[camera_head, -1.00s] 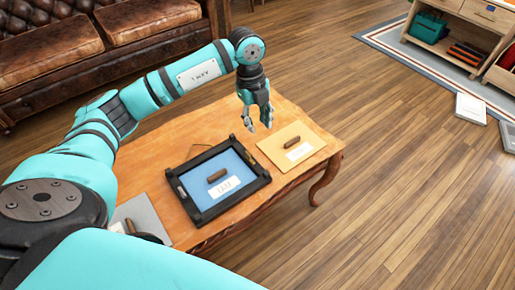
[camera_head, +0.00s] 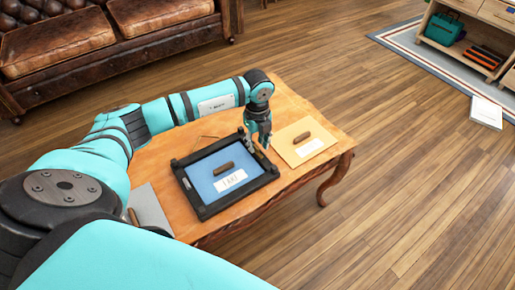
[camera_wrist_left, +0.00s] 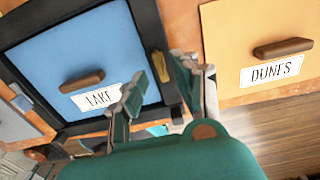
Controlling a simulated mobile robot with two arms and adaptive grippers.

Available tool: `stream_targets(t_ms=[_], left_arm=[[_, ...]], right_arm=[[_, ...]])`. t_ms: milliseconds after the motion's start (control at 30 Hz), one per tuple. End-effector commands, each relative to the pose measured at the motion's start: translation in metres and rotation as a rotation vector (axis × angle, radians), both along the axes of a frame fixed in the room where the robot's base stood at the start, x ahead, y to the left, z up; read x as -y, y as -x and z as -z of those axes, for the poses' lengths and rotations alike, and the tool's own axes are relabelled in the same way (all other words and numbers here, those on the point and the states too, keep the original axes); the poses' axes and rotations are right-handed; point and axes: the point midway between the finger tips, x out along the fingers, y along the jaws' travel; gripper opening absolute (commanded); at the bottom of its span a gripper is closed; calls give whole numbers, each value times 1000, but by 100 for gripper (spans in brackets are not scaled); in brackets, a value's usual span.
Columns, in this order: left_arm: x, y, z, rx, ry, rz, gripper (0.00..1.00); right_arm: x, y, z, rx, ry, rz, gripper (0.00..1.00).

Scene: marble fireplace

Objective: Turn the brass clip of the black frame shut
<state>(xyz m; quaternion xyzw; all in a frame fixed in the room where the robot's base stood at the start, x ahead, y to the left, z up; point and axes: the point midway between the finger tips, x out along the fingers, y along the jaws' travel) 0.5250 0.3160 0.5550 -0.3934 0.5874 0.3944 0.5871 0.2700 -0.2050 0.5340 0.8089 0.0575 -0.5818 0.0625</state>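The black frame (camera_head: 205,211) lies on the table around a blue panel (camera_head: 203,186) with a brown handle and a LAKE label. It also shows in the left wrist view (camera_wrist_left: 112,30). The brass clip (camera_wrist_left: 160,66) sits on the frame's right bar in the wrist view and appears to lie lengthwise along it. My left gripper (camera_head: 257,147) is low over that bar. Its fingers are apart in the wrist view (camera_wrist_left: 163,78), one on each side of the clip, with nothing held. I cannot tell whether they touch it. My right gripper is out of view.
A tan DUNES panel (camera_head: 290,148) with a brown handle lies right of the frame. A grey panel (camera_head: 150,207) lies at the left on the wooden table (camera_head: 335,140). A leather sofa (camera_head: 60,55) stands behind.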

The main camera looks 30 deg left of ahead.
Motion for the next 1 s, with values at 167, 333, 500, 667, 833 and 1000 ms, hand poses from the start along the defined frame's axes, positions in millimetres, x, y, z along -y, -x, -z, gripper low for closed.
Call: stream_targets(t_ms=[167,333,500,667,833,1000], left_arm=[[1,0,17,-1,2,1,30],[1,0,19,1,1,2,30],[1,0,19,1,1,1,28],[1,0,19,1,1,1,8],[0,0,19,1,1,1,0],[0,0,18,1,1,2,0]], right_arm=[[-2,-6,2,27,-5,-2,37],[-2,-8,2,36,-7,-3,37],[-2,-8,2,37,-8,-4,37],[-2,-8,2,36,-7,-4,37],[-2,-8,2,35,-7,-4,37],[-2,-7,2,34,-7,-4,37]])
